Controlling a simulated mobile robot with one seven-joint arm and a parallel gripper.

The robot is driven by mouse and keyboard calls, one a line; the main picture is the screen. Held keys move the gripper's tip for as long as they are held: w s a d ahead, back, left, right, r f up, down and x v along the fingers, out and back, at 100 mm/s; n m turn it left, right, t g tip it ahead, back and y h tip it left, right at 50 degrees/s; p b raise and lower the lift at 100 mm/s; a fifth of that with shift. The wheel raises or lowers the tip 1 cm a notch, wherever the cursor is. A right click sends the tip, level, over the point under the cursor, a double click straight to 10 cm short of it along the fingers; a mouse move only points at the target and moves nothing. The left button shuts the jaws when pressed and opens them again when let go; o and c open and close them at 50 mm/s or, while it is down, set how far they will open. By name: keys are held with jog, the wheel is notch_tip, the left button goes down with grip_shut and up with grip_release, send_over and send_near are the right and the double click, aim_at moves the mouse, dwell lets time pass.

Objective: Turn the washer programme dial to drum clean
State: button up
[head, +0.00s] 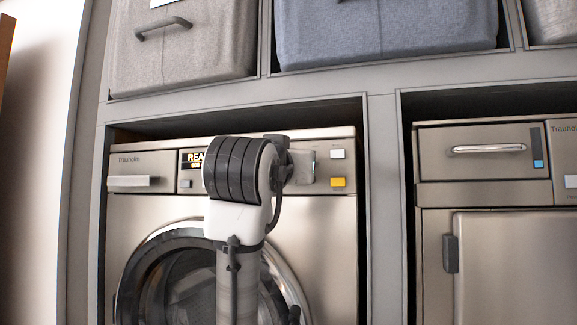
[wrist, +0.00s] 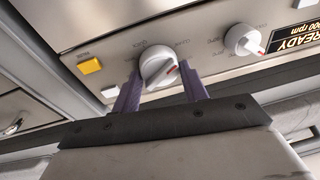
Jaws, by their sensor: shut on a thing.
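The washer (head: 330,230) has a silver front panel. In the wrist view, a round white dial (wrist: 157,68) with a raised grip and a red mark sits between the two purple fingers of my gripper (wrist: 160,85). My gripper is shut on this dial. A second white dial (wrist: 242,39) with a red mark stands to the right, apart from my fingers. In the head view my arm hides both dials.
A display (head: 193,160) reading READY is left of my arm, and a yellow button (head: 338,182) and a white button (head: 337,154) are to the right. A second appliance (head: 480,192) stands right of the divider (head: 382,200). Fabric bins (head: 385,30) sit on the shelf above.

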jog(key=shift+f, duration=0.1)
jog(key=o, duration=1)
jog(key=shift+s, duration=0.1)
jog(key=b+v, duration=0.5)
jog(key=v, duration=0.8)
jog(key=shift+s, duration=0.3)
